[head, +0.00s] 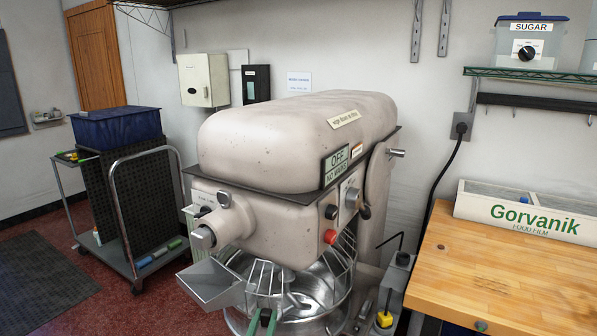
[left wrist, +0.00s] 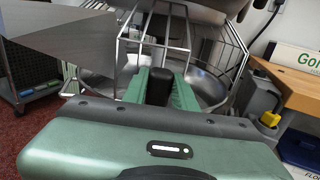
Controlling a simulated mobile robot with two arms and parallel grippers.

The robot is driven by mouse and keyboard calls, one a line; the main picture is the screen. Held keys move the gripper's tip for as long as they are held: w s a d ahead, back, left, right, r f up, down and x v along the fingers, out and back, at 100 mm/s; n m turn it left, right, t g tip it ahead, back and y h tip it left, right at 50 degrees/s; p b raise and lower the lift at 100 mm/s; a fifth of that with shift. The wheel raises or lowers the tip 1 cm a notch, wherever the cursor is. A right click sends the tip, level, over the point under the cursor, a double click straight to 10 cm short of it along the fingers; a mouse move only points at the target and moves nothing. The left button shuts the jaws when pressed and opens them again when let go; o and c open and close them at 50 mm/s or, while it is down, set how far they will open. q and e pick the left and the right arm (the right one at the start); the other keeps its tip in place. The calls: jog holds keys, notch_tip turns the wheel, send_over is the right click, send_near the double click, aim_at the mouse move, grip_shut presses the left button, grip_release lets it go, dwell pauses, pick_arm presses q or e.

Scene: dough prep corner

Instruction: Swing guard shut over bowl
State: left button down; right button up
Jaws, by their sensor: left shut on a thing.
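The mixer bowl (head: 318,290) is a large shiny metal bowl under the mixer head (head: 262,222). The guard (head: 264,276) is a cage of thin metal wires in front of the bowl; it also shows in the left wrist view (left wrist: 122,50), with wires on both sides. My left gripper (head: 264,322) reaches the guard's lower front from below. Its green fingers are shut around a dark upright grip (left wrist: 158,86) at the guard. The gripper's body hides what lies below. A metal chute (head: 212,283) sticks out at the guard's left. My right gripper is not in view.
A wooden table (head: 500,270) with a Gorvanik film box (head: 525,212) stands at the right. A grey unit with a yellow part (head: 384,319) stands between mixer and table. A trolley with a blue crate (head: 115,124) is at the left. Red floor lies open between trolley and mixer.

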pick_arm(q)
jog(key=shift+d+r+y, duration=0.1)
jog(key=shift+d+y, duration=0.3)
jog(key=shift+d, duration=0.05)
